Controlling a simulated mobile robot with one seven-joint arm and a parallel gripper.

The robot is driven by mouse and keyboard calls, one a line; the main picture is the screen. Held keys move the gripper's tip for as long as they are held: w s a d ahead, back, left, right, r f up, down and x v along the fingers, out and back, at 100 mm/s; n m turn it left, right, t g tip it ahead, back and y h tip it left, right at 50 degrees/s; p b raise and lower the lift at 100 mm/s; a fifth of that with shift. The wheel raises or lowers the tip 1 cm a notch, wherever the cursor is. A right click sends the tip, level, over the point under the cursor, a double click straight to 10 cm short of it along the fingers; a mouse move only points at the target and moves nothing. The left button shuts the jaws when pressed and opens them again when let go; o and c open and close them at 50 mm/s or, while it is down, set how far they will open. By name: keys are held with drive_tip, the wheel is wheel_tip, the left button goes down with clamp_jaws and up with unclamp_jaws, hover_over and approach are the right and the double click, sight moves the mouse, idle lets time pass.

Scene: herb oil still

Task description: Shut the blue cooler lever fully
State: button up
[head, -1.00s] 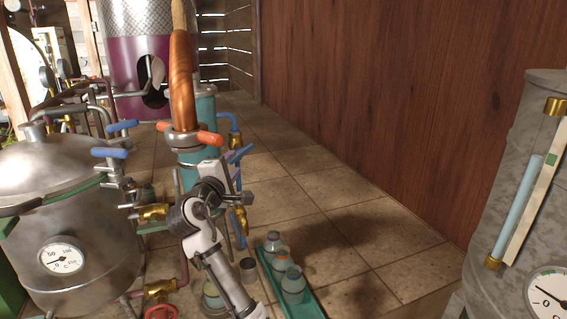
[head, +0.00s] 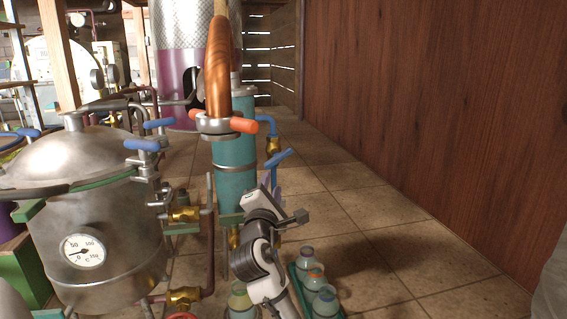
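The cooler (head: 234,150) is an upright teal cylinder in the middle of the head view, under a copper-brown pipe with an orange-handled clamp. A blue lever (head: 277,158) sticks out on its right side, sloping up to the right, below a brass fitting on a blue pipe. I take it for the cooler lever; how far it is shut I cannot tell. My gripper (head: 298,217) is seen small and end-on, in front of and below the lever in the picture. No contact with the lever shows. Its fingers are not clear enough to tell open from shut.
A steel pot (head: 95,215) with a dial and blue clamp handles (head: 142,145) stands at left. Brass valves (head: 184,215) and pipes lie between pot and cooler. A green tray (head: 298,272) of jars stands on the floor right of my arm. Tiled floor is clear further right.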

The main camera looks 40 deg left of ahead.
sight(277, 161)
drive_tip(key=p+x, duration=0.1)
drive_tip(key=x, duration=1)
drive_tip(key=shift+w+a, duration=0.1)
drive_tip(key=shift+w, duration=0.15)
drive_tip(key=shift+p, duration=0.3)
clamp_jaws()
